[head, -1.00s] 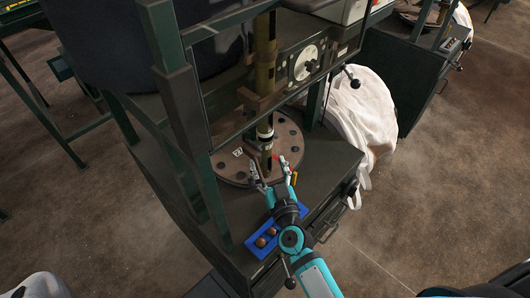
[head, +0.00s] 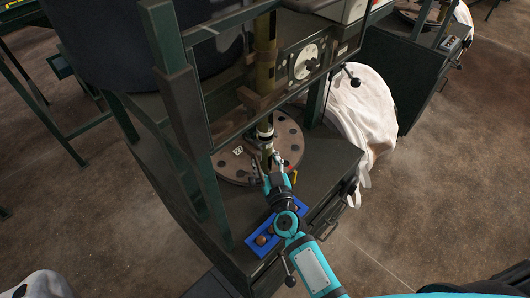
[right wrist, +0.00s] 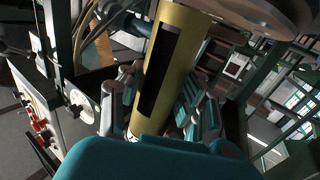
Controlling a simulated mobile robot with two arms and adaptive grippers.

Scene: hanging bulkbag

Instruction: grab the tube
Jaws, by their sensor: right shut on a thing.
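My left gripper is not in view.
The round plate (head: 229,168) with dark holes lies on the dark machine table (head: 325,160). A blue tray (head: 252,246) with brown round pieces sits below my right arm. A dark green post (head: 182,105) stands left of the tube. A white bag (head: 365,115) hangs at the right.

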